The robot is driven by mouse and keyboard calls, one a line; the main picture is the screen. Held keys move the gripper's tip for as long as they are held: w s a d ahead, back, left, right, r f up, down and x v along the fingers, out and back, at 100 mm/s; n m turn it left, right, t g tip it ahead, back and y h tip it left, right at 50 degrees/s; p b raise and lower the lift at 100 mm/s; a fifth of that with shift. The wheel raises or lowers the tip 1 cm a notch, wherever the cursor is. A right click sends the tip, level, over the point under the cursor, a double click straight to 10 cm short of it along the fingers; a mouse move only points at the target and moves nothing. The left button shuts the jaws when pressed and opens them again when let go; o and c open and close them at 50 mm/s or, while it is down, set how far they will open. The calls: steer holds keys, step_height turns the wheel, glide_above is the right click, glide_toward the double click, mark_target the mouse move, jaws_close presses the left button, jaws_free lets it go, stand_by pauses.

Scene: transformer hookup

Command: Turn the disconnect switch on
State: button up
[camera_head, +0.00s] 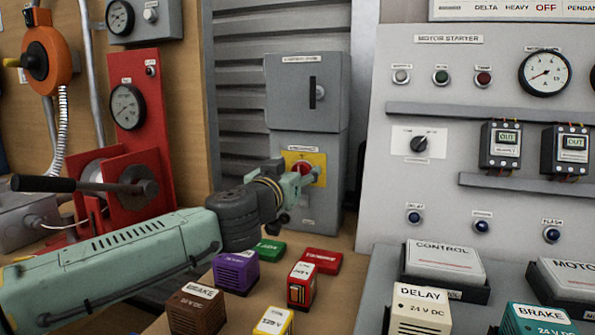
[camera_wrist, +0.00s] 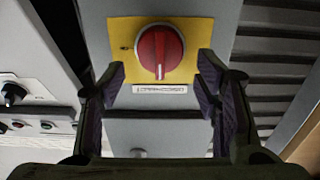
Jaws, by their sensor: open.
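The disconnect switch is a red rotary knob (camera_wrist: 160,52) on a yellow plate (camera_wrist: 197,30), on the grey cabinet. In the wrist view its raised grip bar stands about vertical, and the label beneath the plate is upside down. In the head view the knob (camera_head: 302,168) is partly hidden by my gripper (camera_head: 305,178). My gripper is open in the wrist view (camera_wrist: 162,85), its two dark fingers on either side below the knob. The fingers look apart from the knob, and nothing is between them.
A grey box with a black handle (camera_head: 312,92) sits above the switch. The motor starter panel (camera_head: 455,75) stands to the right. Several coloured blocks, including a purple one (camera_head: 236,271) and a brown one (camera_head: 197,308), lie on the bench below my arm. A red winch (camera_head: 120,190) stands left.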

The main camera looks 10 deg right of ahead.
steer(key=shift+w+d, duration=0.35)
steer(key=shift+w, duration=0.2)
steer(key=shift+c, duration=0.4)
steer(key=c, duration=1)
